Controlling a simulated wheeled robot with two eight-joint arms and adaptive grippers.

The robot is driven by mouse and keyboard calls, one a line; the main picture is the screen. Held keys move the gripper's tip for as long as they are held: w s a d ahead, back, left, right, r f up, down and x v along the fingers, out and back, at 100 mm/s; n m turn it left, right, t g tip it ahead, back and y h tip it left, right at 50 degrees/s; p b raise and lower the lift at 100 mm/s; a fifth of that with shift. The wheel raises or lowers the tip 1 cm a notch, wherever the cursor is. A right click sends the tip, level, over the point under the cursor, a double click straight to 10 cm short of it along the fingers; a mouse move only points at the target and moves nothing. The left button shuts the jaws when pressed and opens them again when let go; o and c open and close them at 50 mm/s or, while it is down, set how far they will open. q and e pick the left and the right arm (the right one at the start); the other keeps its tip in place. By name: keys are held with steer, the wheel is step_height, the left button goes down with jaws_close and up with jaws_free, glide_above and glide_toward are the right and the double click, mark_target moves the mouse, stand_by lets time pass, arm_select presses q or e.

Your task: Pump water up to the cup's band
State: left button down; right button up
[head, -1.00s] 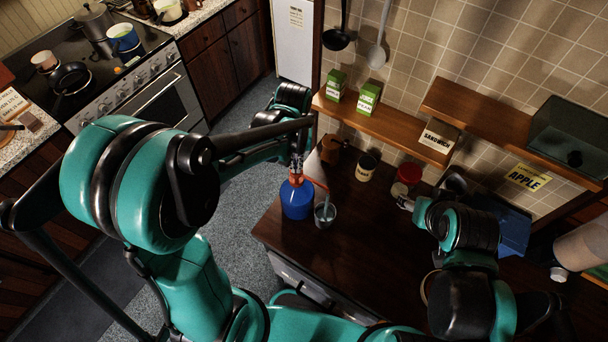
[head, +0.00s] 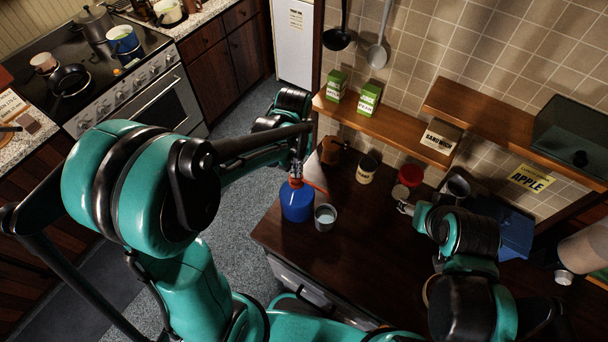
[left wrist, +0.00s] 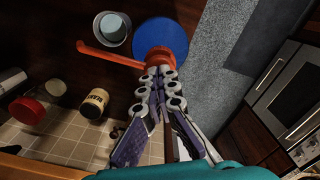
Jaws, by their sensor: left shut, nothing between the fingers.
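The blue pump bottle (head: 297,204) stands upright near the left edge of the dark wooden table. Its orange pump head (left wrist: 158,55) has a long spout (left wrist: 108,55) reaching out on the cup's side. The grey cup (head: 325,217) stands close beside the bottle, with pale water inside; it also shows in the left wrist view (left wrist: 113,28). I cannot make out its band. My left gripper (head: 296,172) is shut and empty, its fingertips at the top of the pump head. My right gripper (head: 403,207) hovers over the table's right part; its finger opening is unclear.
Behind the cup stand a brown mug (head: 333,150), a labelled cream tin (head: 367,168) and a red-lidded jar (head: 410,176). A wooden shelf (head: 390,127) runs above them. A blue bin (head: 516,236) is at the right. The table's front middle is clear.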

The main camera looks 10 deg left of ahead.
arm_select(q)
steer(key=shift+r+p, duration=1)
steer(key=shift+r, duration=0.65)
step_height(320, 180, up, 5)
steer(key=p, duration=0.3)
stand_by(0.6)
steer(key=s+a+r+m+t, duration=0.2)
steer(key=s+a+r+t, duration=0.3)
steer(key=s+r+t, duration=0.4)
step_height(320, 180, down, 30)
steer(key=s+g+b, duration=0.1)
steer(key=b, duration=2.7)
steer(key=shift+s+d+f+g+b, duration=0.15)
steer(key=shift+f+g+b, duration=0.05)
steer(key=shift+g+b, duration=0.2)
